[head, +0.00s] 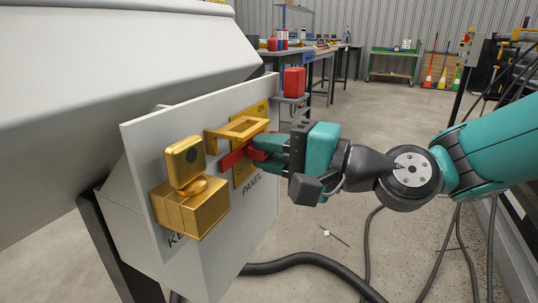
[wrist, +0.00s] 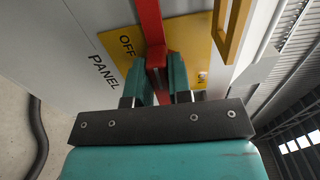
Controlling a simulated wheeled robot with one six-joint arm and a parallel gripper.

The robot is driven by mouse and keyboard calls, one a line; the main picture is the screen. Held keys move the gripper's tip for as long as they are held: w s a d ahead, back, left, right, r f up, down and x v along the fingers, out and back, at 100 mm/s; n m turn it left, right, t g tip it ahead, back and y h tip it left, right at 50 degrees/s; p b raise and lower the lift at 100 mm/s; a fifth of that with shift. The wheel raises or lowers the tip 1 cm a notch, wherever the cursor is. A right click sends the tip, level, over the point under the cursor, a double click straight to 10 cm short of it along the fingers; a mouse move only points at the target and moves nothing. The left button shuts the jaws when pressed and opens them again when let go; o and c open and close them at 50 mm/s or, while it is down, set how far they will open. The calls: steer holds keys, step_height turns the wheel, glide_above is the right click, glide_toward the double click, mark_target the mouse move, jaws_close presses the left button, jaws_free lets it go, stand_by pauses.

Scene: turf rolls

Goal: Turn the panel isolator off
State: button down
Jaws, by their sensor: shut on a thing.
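The panel isolator's red lever (head: 235,157) sits on a yellow plate (head: 243,176) on a pale grey panel (head: 143,135). In the head view, "ON" is at the plate's top and "PANEL" is printed below it. My gripper (head: 262,148) is shut on the lever, and its fingers hide part of it. In the wrist view, the red lever (wrist: 149,22) runs down between my fingertips (wrist: 158,75). "OFF" shows on the yellow plate (wrist: 119,43) left of the lever. The lever's exact setting is hard to tell.
A gold bracket (head: 236,127) stands out just above the lever. A gold box with a rounded knob (head: 190,207) is on the panel to the left. A red block (head: 294,82) sits on a small ledge behind. Black cables (head: 300,264) lie on the floor.

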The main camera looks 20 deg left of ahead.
stand_by(0.5)
steer(key=c, duration=1)
jaws_free()
steer(key=shift+c, duration=0.2)
steer(key=s+d+b, duration=0.1)
steer(key=d+b, duration=1.3)
steer(key=d, duration=0.3)
steer(key=shift+s+d, duration=0.15)
